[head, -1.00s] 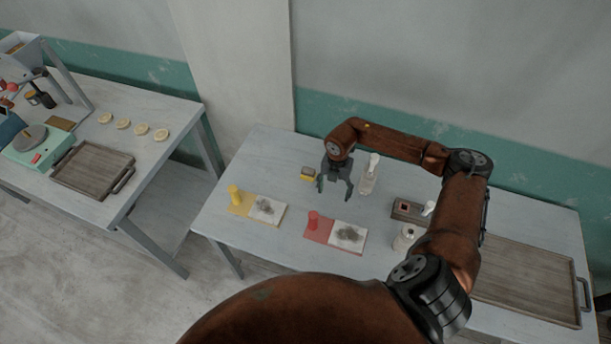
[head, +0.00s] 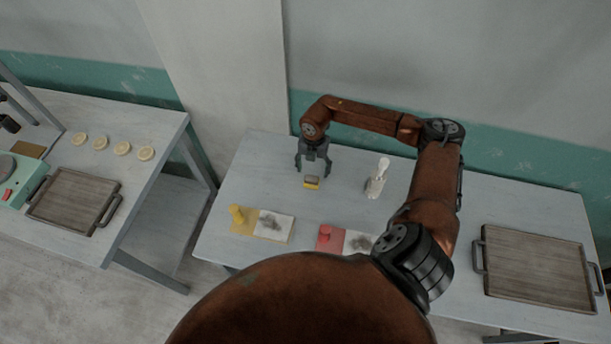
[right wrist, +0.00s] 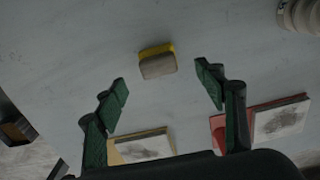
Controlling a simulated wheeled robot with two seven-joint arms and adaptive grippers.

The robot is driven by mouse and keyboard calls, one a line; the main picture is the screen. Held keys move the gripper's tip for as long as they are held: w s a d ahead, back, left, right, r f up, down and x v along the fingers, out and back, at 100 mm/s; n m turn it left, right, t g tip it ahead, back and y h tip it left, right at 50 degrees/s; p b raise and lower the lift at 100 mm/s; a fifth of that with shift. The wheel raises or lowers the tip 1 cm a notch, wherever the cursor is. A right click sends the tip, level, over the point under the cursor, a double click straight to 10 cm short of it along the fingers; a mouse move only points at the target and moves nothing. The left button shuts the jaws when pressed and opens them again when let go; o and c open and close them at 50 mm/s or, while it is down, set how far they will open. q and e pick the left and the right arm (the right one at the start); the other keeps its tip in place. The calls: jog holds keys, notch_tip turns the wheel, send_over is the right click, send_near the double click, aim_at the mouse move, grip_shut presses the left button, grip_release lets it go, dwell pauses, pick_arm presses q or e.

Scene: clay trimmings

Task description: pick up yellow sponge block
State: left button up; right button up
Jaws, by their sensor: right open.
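The yellow sponge block (head: 311,185), yellow with a grey-brown layer, lies on the grey table (head: 260,185) near its left part. It also shows in the right wrist view (right wrist: 158,62), just beyond the gap between the fingertips. My right gripper (head: 313,170) is open and empty, pointing down over the table right by the sponge. In the right wrist view its two dark green fingers (right wrist: 161,78) stand wide apart, on either side of the sponge's line and not touching it. My left gripper is not in view.
A yellow mat (head: 241,226) and a red mat (head: 328,246), each with a figure-like piece and a white card, lie in front. A wooden tray (head: 535,265) lies at the right. A second table stands left.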

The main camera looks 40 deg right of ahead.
aim_at(312, 177)
jog(key=shift+s+a+f, duration=0.2)
jog(key=shift+s+f, duration=0.05)
jog(key=shift+f, duration=0.5)
jog(key=f, duration=0.3)
jog(key=f+p, duration=0.1)
jog(key=shift+w+f, duration=0.3)
jog(key=shift+w, duration=0.05)
jog(key=shift+f, duration=0.3)
jog(key=shift+c, duration=0.2)
jog(key=c, duration=1.2)
jog(key=shift+r, duration=0.1)
